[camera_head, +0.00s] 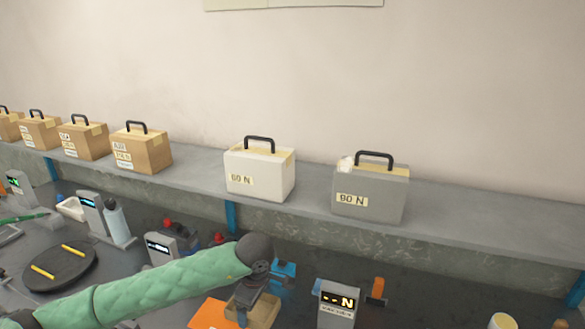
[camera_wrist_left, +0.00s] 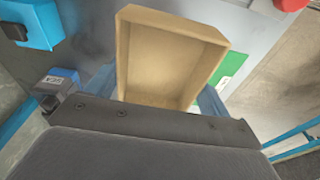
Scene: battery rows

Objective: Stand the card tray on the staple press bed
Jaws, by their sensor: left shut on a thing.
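The card tray is a shallow, open tan box. In the left wrist view the card tray (camera_wrist_left: 165,55) sits between the two blue fingers of my left gripper (camera_wrist_left: 158,88), its open side facing the camera. In the head view the card tray (camera_head: 266,309) shows partly behind my left gripper (camera_head: 243,313), low in the picture. My left gripper is shut on the tray. I cannot tell for sure which part is the staple press bed, or whether the tray touches anything below. My right gripper is not in view.
A display post (camera_head: 337,303) stands right of the tray. A blue block (camera_head: 284,269) is just behind it, and an orange plate (camera_head: 208,313) lies to its left. Grey case (camera_head: 371,192) and white case (camera_head: 260,172) stand on the back shelf. A dark round plate (camera_head: 60,266) lies left.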

